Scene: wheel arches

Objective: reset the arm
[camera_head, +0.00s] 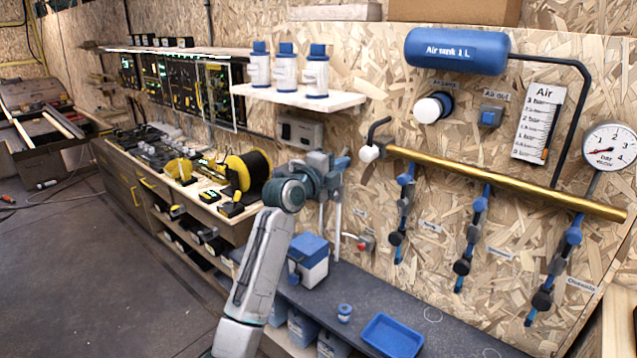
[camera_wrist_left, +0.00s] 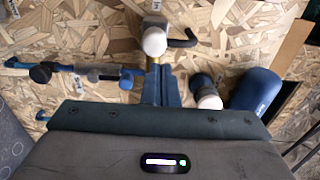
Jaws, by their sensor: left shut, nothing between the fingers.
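My left gripper (camera_head: 345,162) is at the wall in the middle of the head view, its arm rising from the bottom. Its fingers are together and empty; they also show in the left wrist view (camera_wrist_left: 160,72). A white round knob (camera_head: 369,153) with a dark curved lever sits at the left end of the brass pipe, just beyond the fingertips. In the left wrist view the knob (camera_wrist_left: 154,41) is right ahead of the fingers. I cannot tell whether they touch it. My right gripper is not in view.
The brass pipe (camera_head: 500,180) has several blue hanging valves. A blue air tank (camera_head: 457,51) and a gauge (camera_head: 609,147) are above. A shelf (camera_head: 300,97) with white bottles is at upper left. A dark bench (camera_head: 375,300) below holds a blue tray (camera_head: 392,336) and blue-lidded box (camera_head: 308,262).

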